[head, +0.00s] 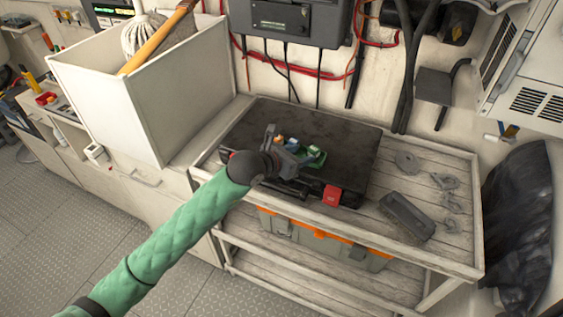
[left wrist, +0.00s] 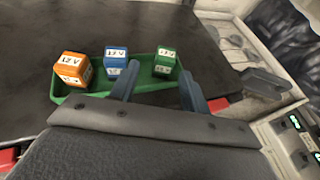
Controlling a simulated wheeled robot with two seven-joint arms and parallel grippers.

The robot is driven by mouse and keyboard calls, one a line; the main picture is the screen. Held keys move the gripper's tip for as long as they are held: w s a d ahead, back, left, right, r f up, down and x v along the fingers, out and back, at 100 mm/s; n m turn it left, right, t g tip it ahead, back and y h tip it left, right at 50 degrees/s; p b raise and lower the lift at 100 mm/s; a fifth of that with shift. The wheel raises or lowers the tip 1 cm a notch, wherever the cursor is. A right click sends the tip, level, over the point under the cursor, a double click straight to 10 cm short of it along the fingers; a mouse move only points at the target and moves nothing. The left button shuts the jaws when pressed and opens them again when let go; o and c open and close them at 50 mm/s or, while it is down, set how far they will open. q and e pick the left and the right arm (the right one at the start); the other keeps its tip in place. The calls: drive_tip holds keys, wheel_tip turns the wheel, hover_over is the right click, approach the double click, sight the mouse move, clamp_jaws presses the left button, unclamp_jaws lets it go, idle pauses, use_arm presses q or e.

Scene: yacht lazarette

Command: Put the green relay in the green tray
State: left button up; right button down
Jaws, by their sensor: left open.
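The green relay (left wrist: 165,62) stands upright at the right end of the green tray (left wrist: 145,87), inside its outline. A blue relay (left wrist: 116,60) and a slightly turned orange relay (left wrist: 73,68) are also at the tray, in the middle and at the left end. My left gripper (left wrist: 158,77) is open, its two fingers apart over the tray, with the green relay showing between and beyond the tips. In the head view the left gripper (head: 288,157) is beside the tray (head: 318,159) and hides part of it. My right gripper is not in view.
The tray rests on a black case top (head: 345,138) on a wooden-topped bench. A red latch (head: 332,195) is at the case's front. A grey block (head: 407,216) and several grey metal parts lie to the right. A white bin (head: 150,100) stands at the left.

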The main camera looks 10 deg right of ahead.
use_arm(q)
drive_tip(key=b+v, duration=0.2)
drive_tip(key=v, duration=0.5)
drive_tip(key=shift+s+a, duration=0.2)
drive_tip(key=shift+a, duration=0.05)
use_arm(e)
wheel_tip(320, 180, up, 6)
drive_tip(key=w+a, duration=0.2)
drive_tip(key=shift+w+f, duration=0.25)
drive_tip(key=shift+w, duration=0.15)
use_arm(q)
drive_tip(key=shift+r, duration=0.15)
